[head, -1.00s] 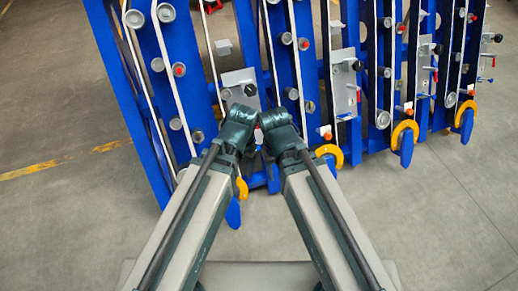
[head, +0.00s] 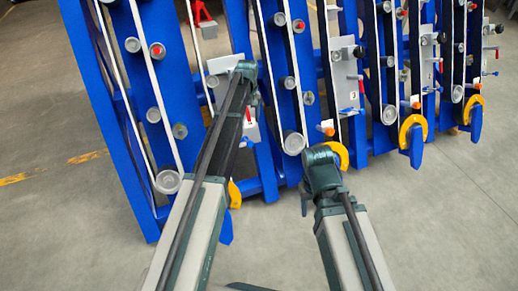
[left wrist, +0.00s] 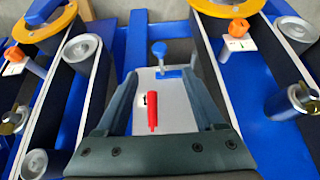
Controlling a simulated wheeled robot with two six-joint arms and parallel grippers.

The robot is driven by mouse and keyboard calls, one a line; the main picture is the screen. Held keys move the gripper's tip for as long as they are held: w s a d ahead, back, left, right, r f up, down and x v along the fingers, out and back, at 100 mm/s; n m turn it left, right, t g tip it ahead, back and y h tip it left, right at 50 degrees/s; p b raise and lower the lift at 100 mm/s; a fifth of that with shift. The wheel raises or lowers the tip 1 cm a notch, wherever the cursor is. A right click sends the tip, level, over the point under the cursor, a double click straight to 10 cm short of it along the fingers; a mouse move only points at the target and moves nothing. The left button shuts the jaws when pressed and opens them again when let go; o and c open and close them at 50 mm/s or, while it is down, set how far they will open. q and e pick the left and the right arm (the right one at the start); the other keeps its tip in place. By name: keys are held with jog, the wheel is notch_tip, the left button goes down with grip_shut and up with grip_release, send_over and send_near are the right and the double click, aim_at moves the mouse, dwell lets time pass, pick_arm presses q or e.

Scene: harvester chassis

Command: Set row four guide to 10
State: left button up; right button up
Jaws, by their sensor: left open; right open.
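Several blue row units carry grey guide plates with red handles. The leftmost plate (head: 222,82) is partly hidden behind my left arm, and its red handle (head: 248,115) shows beside my left gripper (head: 250,98). In the left wrist view, my left gripper (left wrist: 161,78) is open, with its fingers on either side of the red handle (left wrist: 152,110) over the pale plate (left wrist: 172,105); contact cannot be told. The small mark beside the handle is mostly hidden. A second plate (head: 345,75) carries a label reading 3. My right gripper (head: 322,170) is low, its fingers hidden.
Orange knobs (left wrist: 238,28) and yellow rings (head: 413,130) sit at the row ends. Rollers (head: 168,181) and belts flank the plate closely. A blue-headed pin (left wrist: 159,50) stands beyond the handle. Concrete floor is clear in front and at left.

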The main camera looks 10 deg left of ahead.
aim_at(250, 142)
pick_arm(q)
jog(key=shift+w, duration=0.1)
jog(key=shift+f, duration=0.1)
notch_tip(250, 142, down, 14)
jog(key=b, duration=1.3)
jog(key=shift+b, duration=0.4)
jog(key=shift+r, duration=0.2)
grip_shut()
dwell(0.3)
